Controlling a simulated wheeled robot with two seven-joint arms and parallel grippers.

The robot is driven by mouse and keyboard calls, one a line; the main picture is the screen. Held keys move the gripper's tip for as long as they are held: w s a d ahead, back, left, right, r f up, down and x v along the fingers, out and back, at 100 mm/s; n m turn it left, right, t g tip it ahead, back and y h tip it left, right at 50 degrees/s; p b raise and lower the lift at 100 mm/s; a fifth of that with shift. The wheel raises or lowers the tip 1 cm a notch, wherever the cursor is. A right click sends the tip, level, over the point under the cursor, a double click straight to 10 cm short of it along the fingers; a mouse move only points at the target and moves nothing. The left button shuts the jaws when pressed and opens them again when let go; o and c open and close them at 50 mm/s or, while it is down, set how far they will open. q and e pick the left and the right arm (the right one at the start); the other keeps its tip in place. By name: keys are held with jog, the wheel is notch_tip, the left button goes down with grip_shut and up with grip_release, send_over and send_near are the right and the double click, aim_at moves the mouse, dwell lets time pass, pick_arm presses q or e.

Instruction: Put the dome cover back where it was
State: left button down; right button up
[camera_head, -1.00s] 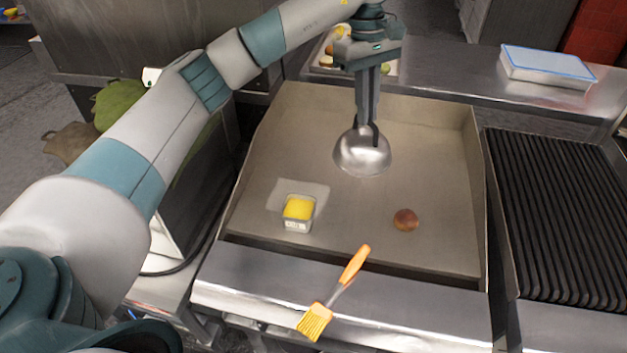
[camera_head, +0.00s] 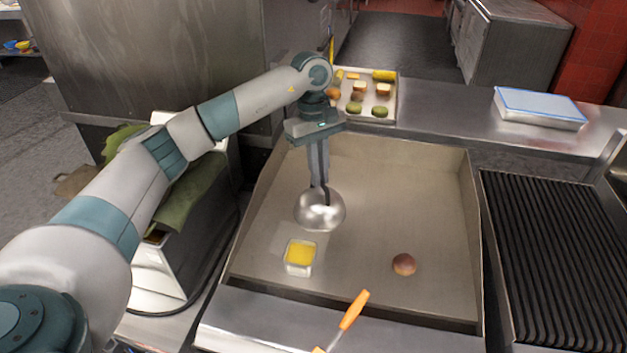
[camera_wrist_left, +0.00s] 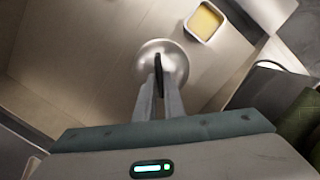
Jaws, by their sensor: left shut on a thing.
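The dome cover (camera_head: 320,212) is a shiny metal bowl shape with its rounded side up, over the left middle of the griddle (camera_head: 400,180). My left gripper (camera_head: 320,190) points down and is shut on the cover's top handle. The dome also shows in the left wrist view (camera_wrist_left: 150,62), below the fingers (camera_wrist_left: 158,85). I cannot tell whether the dome's rim touches the griddle. A round brown bun (camera_head: 403,264) lies uncovered on the griddle, to the right and nearer. My right gripper is not in view.
A small square container of yellow contents (camera_head: 299,256) stands close in front of the dome. A food tray (camera_head: 385,97) and a blue-lidded box (camera_head: 540,107) are behind; a ribbed grill (camera_head: 555,260) is right.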

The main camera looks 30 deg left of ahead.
aim_at(314, 192)
pick_arm(q)
jog(key=shift+s+a+f, duration=0.15)
jog(key=shift+a+f, duration=0.25)
jog(key=shift+a, duration=0.3)
jog(key=shift+f+p, duration=0.45)
jog(key=shift+p, duration=0.15)
notch_tip(314, 192, down, 3)
jog(key=shift+r+p, duration=0.15)
jog(key=shift+p, duration=0.55)
jog(key=shift+f, duration=0.2)
